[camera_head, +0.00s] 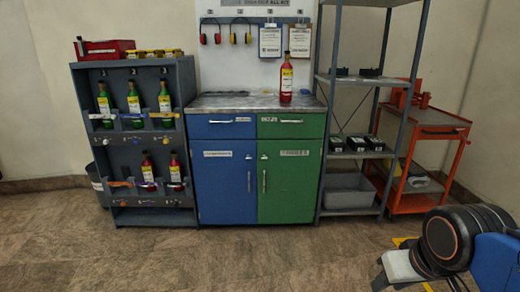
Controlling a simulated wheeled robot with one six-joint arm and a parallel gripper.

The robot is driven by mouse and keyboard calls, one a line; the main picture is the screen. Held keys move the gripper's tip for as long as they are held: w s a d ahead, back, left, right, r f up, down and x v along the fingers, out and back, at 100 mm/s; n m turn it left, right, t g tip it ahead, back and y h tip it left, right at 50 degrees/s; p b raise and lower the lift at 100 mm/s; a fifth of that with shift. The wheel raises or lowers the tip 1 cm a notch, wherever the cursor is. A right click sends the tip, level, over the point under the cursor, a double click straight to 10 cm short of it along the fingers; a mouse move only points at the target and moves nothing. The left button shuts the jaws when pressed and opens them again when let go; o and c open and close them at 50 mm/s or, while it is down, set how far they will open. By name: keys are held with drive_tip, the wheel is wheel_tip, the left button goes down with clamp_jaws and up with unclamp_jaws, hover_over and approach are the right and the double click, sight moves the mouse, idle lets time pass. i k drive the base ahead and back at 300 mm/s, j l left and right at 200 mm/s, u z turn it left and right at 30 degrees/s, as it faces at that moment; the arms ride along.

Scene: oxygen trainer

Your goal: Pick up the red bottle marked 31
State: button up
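A red bottle (286,97) with a pale and yellow label stands upright on the grey worktop (230,102), right of its middle. Two more red bottles, a left one (148,182) and a right one (175,185), stand in the lower bay of the dark grey rack at left. The numbers on the labels are too small to read. Part of my arm shows at the lower right, far from all the bottles. A pale block with dark ends beside it may be my gripper (391,283); its fingers cannot be made out. No bottle is visible there.
Three green-looking bottles (134,107) stand in the upper bay of the rack (92,150). Blue (224,185) and green (291,185) cabinets sit under the worktop. A grey shelf unit (325,158) and an orange cart (461,152) stand at right. The floor in front is clear.

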sight(286, 76)
drive_tip(key=i+j+z, duration=0.1)
drive_tip(key=i, duration=0.45)
drive_tip(key=i+j+z, duration=0.1)
drive_tip(key=i, duration=0.5)
drive_tip(key=i+j+z, duration=0.15)
drive_tip(key=i, duration=0.4)
drive_tip(key=j, duration=0.1)
